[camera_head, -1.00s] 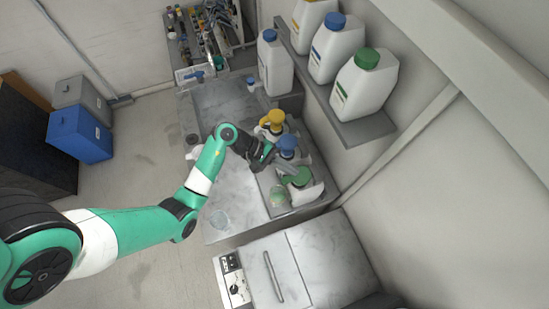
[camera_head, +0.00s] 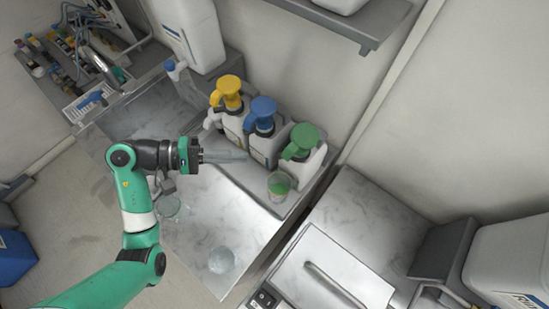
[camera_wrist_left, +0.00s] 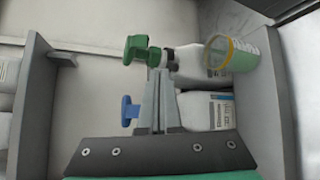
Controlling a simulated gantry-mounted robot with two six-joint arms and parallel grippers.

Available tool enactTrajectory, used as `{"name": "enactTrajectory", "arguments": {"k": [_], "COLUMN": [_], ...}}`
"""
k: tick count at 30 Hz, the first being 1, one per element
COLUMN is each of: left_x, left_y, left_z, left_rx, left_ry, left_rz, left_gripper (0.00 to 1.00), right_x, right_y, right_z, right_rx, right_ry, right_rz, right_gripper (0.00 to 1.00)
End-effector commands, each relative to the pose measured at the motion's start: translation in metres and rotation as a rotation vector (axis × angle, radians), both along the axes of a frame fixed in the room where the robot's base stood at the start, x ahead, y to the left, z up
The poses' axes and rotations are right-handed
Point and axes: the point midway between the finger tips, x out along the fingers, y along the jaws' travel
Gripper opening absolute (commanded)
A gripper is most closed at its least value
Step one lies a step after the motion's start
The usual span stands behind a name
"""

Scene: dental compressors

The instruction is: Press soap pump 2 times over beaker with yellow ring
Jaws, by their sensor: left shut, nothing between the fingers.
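Three white pump bottles stand in a row, with a yellow pump (camera_head: 228,92), a blue pump (camera_head: 263,112) and a green pump (camera_head: 301,140). A clear beaker (camera_head: 279,184) with green contents stands in front of the green-pump bottle. The left wrist view shows this beaker (camera_wrist_left: 231,52) with a yellow ring near its rim, and also the green pump (camera_wrist_left: 141,48) and blue pump (camera_wrist_left: 130,111). My left gripper (camera_head: 245,156) is shut and empty, its fingers pointing right toward the bottles. In the left wrist view the fingertips (camera_wrist_left: 163,62) overlap the green-pump bottle; contact cannot be told.
Two empty glass beakers stand on the counter (camera_head: 235,215), one near the front (camera_head: 221,260) and one beside my left arm (camera_head: 169,205). A large white jug (camera_head: 190,32) stands behind. A wall shelf (camera_head: 345,25) hangs above. The counter's front right is mostly clear.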

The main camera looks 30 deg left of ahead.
Motion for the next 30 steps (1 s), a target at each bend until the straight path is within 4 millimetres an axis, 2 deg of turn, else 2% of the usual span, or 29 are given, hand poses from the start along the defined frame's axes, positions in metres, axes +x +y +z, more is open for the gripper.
{"name": "enactTrajectory", "arguments": {"k": [8, 11, 21, 30], "left_x": [0.002, 0.009, 0.048, 0.063], "left_y": [-0.003, -0.011, -0.058, -0.074], "left_z": [0.0, -0.002, -0.019, -0.026], "left_rx": [-0.002, -0.002, -0.001, -0.001], "left_ry": [0.001, 0.003, 0.002, 0.002], "left_rz": [0.0, -0.003, -0.004, 0.0], "left_gripper": [0.0, 0.0, 0.0, 0.0], "right_x": [0.0, 0.0, 0.0, 0.0], "right_y": [0.0, 0.0, 0.0, 0.0], "right_z": [0.002, 0.003, 0.006, 0.006], "right_rx": [0.0, 0.0, 0.0, 0.0], "right_ry": [0.0, 0.0, 0.0, 0.0], "right_rz": [0.0, 0.0, 0.0, 0.0], "right_gripper": [0.5, 0.5, 0.5, 0.5]}}
